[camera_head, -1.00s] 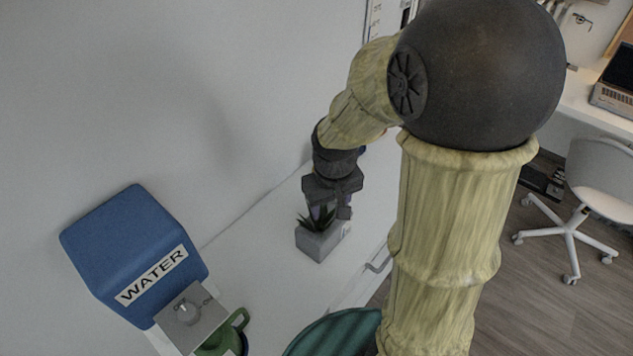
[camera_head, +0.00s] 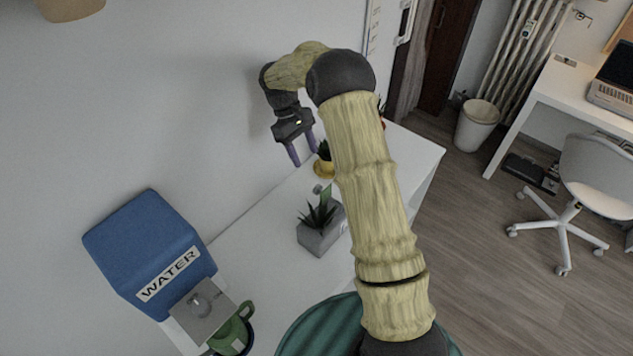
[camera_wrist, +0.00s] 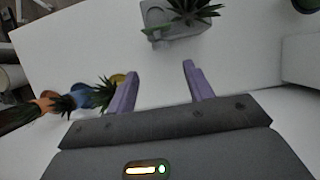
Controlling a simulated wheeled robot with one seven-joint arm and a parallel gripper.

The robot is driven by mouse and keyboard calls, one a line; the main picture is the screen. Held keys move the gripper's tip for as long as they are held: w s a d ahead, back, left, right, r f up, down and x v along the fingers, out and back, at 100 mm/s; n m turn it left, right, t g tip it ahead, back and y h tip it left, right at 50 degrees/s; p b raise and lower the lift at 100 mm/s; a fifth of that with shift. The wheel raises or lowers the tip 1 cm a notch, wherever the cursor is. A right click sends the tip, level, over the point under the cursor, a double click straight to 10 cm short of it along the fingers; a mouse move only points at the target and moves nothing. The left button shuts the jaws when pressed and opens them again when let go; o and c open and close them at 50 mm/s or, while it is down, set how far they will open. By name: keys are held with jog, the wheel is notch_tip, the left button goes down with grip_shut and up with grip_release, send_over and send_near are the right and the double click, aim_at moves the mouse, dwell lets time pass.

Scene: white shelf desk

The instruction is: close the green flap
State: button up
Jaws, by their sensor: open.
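My gripper (camera_head: 304,157) is open and empty in the head view, raised near the wall behind the far part of the white desk. Its two purple fingers stand apart in the wrist view (camera_wrist: 160,68), with only bare white surface between them. I cannot clearly pick out a green flap. A small green upright piece (camera_head: 326,194) shows just behind the grey planter (camera_head: 318,240) in the head view; I cannot tell whether it is the flap or part of a plant. The planter also shows in the wrist view (camera_wrist: 155,17), beyond the fingertips.
A blue water dispenser (camera_head: 150,250) and a green mug (camera_head: 230,338) stand at the lower left. A yellow pot (camera_head: 323,169) with a plant is near the gripper. Several small potted plants line the wrist view's left. My arm hides part of the white desk (camera_head: 255,235).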

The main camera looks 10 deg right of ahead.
aim_at(317, 186)
dwell(0.3)
jog(key=p+x, duration=0.3)
jog(key=x, duration=0.9)
jog(key=c, duration=1)
